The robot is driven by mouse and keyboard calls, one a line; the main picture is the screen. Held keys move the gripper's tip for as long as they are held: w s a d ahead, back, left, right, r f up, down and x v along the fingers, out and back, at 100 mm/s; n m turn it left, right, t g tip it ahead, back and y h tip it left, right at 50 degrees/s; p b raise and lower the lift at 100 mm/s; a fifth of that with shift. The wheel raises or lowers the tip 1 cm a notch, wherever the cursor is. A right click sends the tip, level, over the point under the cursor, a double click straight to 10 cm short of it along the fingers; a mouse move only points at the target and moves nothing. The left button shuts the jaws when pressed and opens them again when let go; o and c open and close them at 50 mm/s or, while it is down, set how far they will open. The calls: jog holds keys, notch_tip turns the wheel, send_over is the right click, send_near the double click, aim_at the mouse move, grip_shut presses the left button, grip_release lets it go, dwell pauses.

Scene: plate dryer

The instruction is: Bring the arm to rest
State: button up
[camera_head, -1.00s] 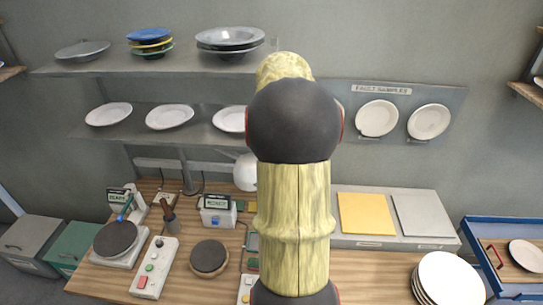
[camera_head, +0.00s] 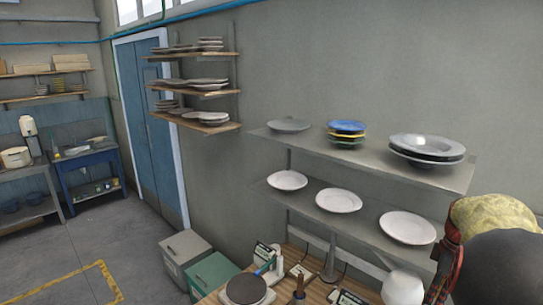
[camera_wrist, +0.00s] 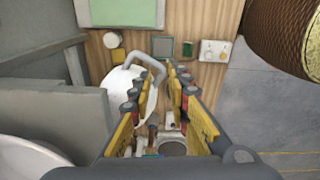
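My gripper (camera_wrist: 160,85) shows in the wrist view with its two yellow-sided fingers apart and no object clearly held between them. Past the fingertips, a white pitcher-like vessel (camera_wrist: 122,82) with a grey handle stands over the wooden bench, partly hidden by the left finger. In the head view only part of my arm shows at the lower right edge, and my gripper is out of that picture. A white rounded vessel (camera_head: 402,288) shows at the bottom, beside my arm.
Wall shelves (camera_head: 330,205) with plates and bowls stand left of my arm. A hot-plate-like device (camera_head: 246,289) sits on the bench. Grey (camera_head: 186,250) and green (camera_head: 214,271) bins stand left of it. Floor (camera_head: 60,262) is open at the left.

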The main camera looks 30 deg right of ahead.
jog(key=a+f+m+t+b, duration=0.1)
jog(key=a+f+b, duration=0.3)
jog(key=a, duration=1.1)
jog(key=a+f+m+t+b, duration=0.2)
jog(key=a+f+b, duration=0.3)
jog(key=a+b, duration=0.5)
jog(key=w+a+f+m+t+b, duration=0.1)
jog(key=a+f+b, duration=0.3)
jog(key=a, duration=1.7)
jog(key=m+t+b, duration=0.1)
jog(key=b, duration=0.1)
jog(key=shift+a+f+b, duration=0.25)
jog(key=shift+b, duration=0.15)
jog(key=shift+d, duration=0.1)
